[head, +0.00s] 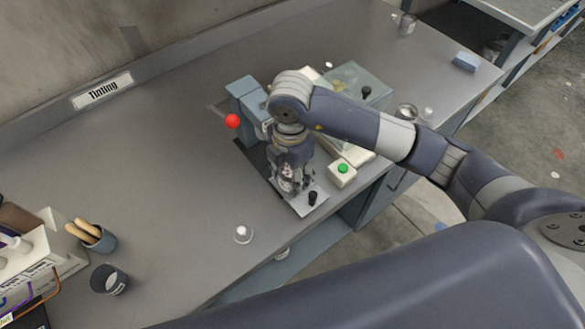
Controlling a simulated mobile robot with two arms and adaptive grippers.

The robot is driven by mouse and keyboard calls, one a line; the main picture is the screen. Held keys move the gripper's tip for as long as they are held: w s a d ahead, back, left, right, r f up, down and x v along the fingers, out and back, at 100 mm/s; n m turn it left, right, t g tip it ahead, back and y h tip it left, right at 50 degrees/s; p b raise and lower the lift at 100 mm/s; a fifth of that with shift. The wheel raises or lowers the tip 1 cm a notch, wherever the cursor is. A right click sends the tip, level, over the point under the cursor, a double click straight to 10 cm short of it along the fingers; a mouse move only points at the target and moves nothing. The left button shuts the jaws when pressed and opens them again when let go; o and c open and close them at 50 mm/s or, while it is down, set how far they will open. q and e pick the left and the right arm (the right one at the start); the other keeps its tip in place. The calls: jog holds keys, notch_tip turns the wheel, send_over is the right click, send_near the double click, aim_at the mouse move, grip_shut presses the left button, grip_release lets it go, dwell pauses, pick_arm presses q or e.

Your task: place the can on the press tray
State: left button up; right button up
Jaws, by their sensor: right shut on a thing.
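My right gripper (290,182) points down in front of the blue-grey press (242,92) with the red ball knob (232,121). It is shut on a small light metallic can (287,186), mostly hidden by the fingers. The can is over or at the pale press tray (299,207); I cannot tell whether it touches. A small black knob (312,198) is at the tray's right part. My left gripper is not in view.
A white box with a green button (342,172) stands close right of the gripper. A small clear cup (243,233), a dark cup (108,279) and a holder with wooden handles (96,238) stand left. The left bench top is mostly clear.

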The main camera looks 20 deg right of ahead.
aim_at(291, 176)
jog(key=shift+w+d, duration=0.25)
jog(key=shift+w, duration=0.3)
jog(key=shift+w+d, duration=0.2)
jog(key=shift+w, duration=0.35)
jog(key=shift+w+d+f, duration=0.1)
jog(key=shift+f, duration=0.15)
notch_tip(291, 176, down, 3)
jog(key=shift+r+p, duration=0.1)
jog(key=shift+p, duration=0.8)
jog(key=shift+f, duration=0.25)
jog(key=shift+f, duration=0.1)
jog(key=o, duration=1.2)
